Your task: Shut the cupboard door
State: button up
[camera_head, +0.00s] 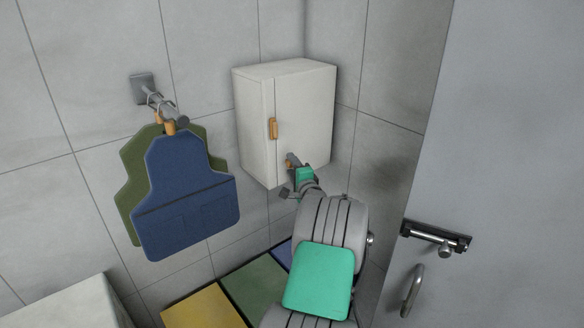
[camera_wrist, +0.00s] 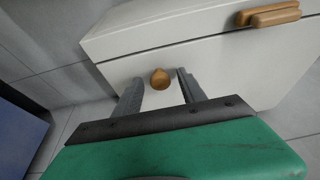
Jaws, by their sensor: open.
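The white cupboard (camera_head: 303,115) is fixed high in the wall corner. A wooden bar handle (camera_head: 273,128) sits at the front edge of its left face; a similar handle (camera_wrist: 268,15) shows at the upper right in the wrist view. I see no wide gap at the door and cannot tell whether it is fully shut. My gripper (camera_head: 293,176) is at the cupboard's lower front, below the handle. In the wrist view my gripper (camera_wrist: 160,88) is open, with a small round wooden knob (camera_wrist: 160,79) between its fingers against the white surface. Contact with the knob is unclear.
A blue apron (camera_head: 187,195) and a green one behind it hang from a wall hook (camera_head: 145,88) at the left. Yellow (camera_head: 205,305) and green (camera_head: 255,285) panels lie below. A grey door (camera_head: 505,130) with a metal handle stands at the right.

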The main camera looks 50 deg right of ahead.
jog(key=b+v, duration=0.1)
jog(key=v, duration=0.6)
jog(key=shift+s+a+b, duration=0.2)
jog(key=shift+s+b, duration=0.1)
jog(key=shift+b, duration=0.1)
